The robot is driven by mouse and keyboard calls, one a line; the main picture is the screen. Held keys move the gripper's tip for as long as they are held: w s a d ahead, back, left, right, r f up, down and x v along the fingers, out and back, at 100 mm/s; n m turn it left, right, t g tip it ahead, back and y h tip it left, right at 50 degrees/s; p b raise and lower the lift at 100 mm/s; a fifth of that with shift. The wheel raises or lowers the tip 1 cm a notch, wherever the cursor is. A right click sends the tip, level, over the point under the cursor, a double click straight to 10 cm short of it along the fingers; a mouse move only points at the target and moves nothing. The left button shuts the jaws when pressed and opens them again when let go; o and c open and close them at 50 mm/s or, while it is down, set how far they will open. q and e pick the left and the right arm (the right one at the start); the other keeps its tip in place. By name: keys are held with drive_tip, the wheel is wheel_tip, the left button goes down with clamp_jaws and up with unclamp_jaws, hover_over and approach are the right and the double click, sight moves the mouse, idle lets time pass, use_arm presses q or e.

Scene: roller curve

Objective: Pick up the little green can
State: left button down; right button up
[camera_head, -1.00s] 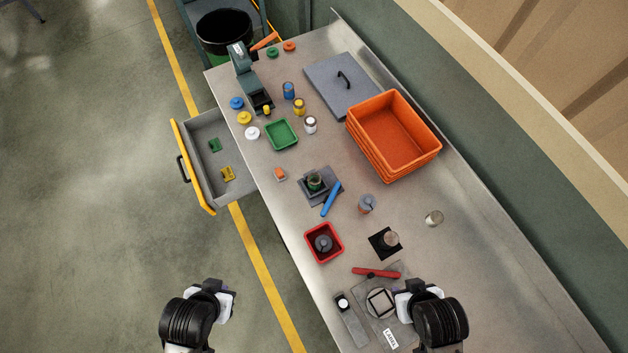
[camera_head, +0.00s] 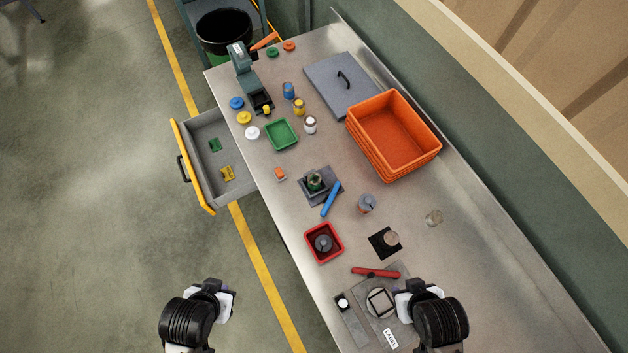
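A small dark green can (camera_head: 315,182) stands in or on a grey square fixture (camera_head: 327,199) near the middle of the bench; it is too small to tell how it is seated. A blue bar (camera_head: 330,198) lies against the fixture's right side. My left gripper (camera_head: 226,300) is at the bottom left, over the floor beside the bench and far from the can. My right gripper (camera_head: 402,300) is at the bottom, by the near end of the bench, also away from the can. The fingers of both are too small and partly hidden to read.
An orange crate (camera_head: 436,150) stands at the right. A green tray (camera_head: 281,147) lies farther back. An open drawer (camera_head: 206,170) juts out at left.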

use_arm(q)
drive_tip(key=shift+c, duration=1.8)
unclamp_jaws()
drive_tip(key=shift+d, duration=0.1)
